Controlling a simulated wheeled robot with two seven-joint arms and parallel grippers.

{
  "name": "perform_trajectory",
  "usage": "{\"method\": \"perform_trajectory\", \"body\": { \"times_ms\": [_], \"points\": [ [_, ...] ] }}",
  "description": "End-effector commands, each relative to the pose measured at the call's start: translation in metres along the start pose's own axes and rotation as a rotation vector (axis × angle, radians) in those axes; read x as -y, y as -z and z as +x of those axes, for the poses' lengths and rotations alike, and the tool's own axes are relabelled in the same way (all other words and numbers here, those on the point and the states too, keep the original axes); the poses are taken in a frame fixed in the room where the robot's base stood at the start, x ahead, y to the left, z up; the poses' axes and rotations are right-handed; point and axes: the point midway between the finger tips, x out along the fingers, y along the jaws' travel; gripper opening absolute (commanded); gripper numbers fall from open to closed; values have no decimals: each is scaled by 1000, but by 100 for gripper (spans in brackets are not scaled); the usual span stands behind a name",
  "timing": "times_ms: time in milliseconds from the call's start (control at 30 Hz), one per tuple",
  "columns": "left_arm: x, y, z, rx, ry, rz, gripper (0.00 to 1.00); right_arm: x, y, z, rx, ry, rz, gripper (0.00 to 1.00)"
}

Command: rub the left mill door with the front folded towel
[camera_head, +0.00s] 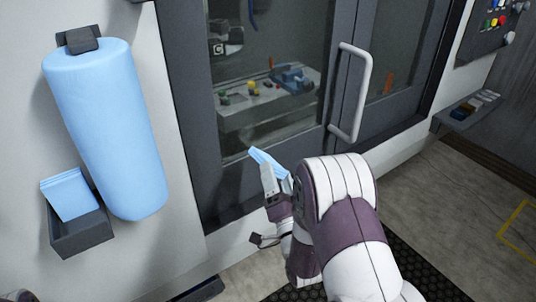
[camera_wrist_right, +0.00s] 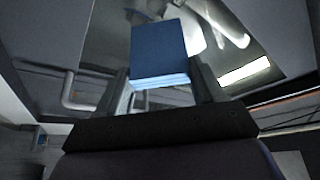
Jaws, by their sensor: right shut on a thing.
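The left mill door (camera_head: 225,165) is a dark grey frame around a large glass pane. My right gripper (camera_head: 272,172) is in front of the lower part of this door, shut on a blue folded towel (camera_head: 264,158). In the right wrist view the folded towel (camera_wrist_right: 160,52) stands out between the two fingers, close to the reflective glass. I cannot tell whether the towel touches the door. More light-blue folded towels (camera_head: 69,195) sit in a dark grey bin at the left. My left gripper is not in view.
A big light-blue roll (camera_head: 105,125) hangs on the white wall above the dark bin (camera_head: 82,234). A white door handle (camera_head: 363,90) juts out right of my gripper. A control panel (camera_head: 492,25) and a small shelf (camera_head: 468,112) are at the right. A black mat lies on the floor.

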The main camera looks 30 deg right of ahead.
Motion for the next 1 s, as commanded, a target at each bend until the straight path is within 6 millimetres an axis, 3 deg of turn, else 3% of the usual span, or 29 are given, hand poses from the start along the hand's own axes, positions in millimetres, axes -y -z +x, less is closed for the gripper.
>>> {"method": "perform_trajectory", "body": {
  "times_ms": [233, 633, 1000],
  "points": [
    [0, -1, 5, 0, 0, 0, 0, -1, -6, 9, 1, 3, 0, 24],
    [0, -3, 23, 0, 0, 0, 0, -1, -29, 54, -1, 0, -1, 24],
    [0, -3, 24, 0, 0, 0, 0, 0, -31, 63, 0, -3, -1, 24]
  ]
}}
